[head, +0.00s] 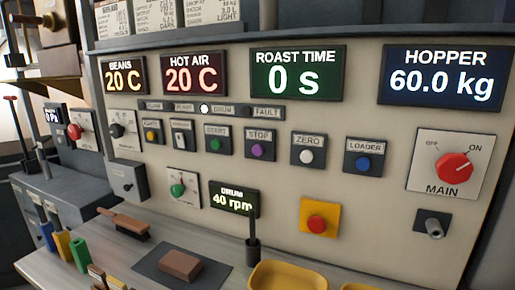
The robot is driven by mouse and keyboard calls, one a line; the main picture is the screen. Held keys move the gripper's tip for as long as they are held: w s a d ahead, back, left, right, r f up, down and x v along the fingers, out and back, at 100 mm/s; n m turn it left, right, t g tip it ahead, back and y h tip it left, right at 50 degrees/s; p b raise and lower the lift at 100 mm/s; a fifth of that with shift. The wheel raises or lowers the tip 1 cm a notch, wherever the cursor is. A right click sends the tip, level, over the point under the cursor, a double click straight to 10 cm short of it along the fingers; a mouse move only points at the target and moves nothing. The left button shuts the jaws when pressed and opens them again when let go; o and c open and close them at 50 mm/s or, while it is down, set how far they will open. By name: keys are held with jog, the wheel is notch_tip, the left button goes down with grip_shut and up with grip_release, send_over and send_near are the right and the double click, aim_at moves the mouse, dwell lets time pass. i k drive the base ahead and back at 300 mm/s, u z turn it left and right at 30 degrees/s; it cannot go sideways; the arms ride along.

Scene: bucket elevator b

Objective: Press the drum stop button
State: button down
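The stop button is a purple round button (257,151) on a dark plate labelled STOP, in the middle of the beige control panel (370,230). A green button (215,145) sits to its left and a white button (306,156) labelled ZERO to its right. In the indicator strip above, a white lamp (204,108) beside the DRUM label is lit. My gripper is not in view, and nothing covers the stop button.
A blue LOADER button (363,163), a red MAIN knob (454,167) near ON, and a red button on a yellow plate (317,223) share the panel. A shelf below holds a brush (123,222), a brown block (180,264) and yellow trays (287,276). The space before the buttons looks clear.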

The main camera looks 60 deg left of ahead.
aim_at(258, 149)
jog(key=u, duration=0.05)
jog(key=k, duration=0.3)
jog(key=u, duration=2.9)
jog(key=k, duration=1.2)
jog(key=z, duration=0.85)
jog(key=i, duration=1)
jog(key=u, duration=0.05)
